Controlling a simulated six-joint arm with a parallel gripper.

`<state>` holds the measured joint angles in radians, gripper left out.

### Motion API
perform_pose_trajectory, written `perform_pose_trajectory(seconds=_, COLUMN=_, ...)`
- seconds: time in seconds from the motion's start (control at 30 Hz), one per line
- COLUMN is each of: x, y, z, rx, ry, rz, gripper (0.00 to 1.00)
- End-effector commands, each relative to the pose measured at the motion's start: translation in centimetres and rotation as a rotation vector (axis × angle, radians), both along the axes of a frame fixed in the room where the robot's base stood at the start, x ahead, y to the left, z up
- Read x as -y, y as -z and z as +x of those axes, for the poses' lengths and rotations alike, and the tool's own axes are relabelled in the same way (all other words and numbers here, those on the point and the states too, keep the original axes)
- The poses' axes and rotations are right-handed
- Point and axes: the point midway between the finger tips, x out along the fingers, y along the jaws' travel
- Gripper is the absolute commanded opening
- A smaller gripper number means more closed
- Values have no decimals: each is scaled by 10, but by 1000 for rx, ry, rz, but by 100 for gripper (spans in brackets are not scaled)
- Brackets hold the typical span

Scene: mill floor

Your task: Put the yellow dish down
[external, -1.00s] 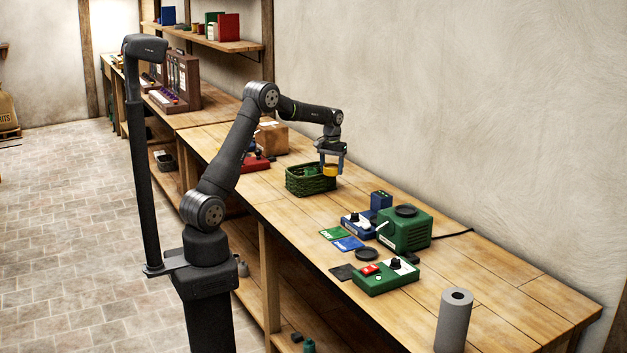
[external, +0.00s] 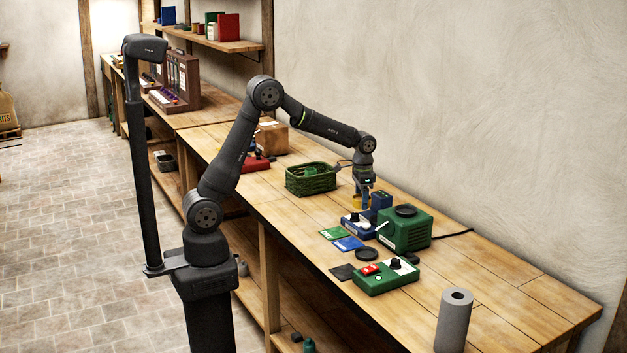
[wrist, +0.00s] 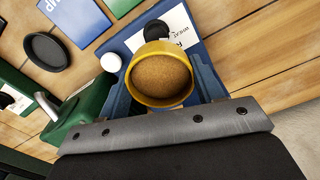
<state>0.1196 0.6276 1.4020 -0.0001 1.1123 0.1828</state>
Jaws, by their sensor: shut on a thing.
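The yellow dish (wrist: 184,101) is a round cup with a yellow rim and a brown, grainy-looking inside. It is held between the blue fingers of my gripper (wrist: 165,95) in the wrist view. My gripper is shut on the dish. In the wrist view the dish covers part of the blue device's white label (wrist: 176,30). I cannot tell how high the dish is above the table.
The green basket (external: 311,190) stands to the left. Cards, a dark round lid (external: 367,254) and a green control box (external: 386,278) lie in front. Bare table lies between basket and blue device.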

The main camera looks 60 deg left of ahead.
Motion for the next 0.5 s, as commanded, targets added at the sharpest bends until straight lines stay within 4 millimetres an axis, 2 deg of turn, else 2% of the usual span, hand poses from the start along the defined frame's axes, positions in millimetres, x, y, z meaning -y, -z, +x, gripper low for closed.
perform_pose_trajectory(seconds=0.17, x=0, y=-2, z=-1, rx=1, ry=-13, rz=0, gripper=37)
perform_pose_trajectory(seconds=0.5, x=-47, y=-25, z=-34, rx=2, ry=-273, rz=-1, gripper=37)
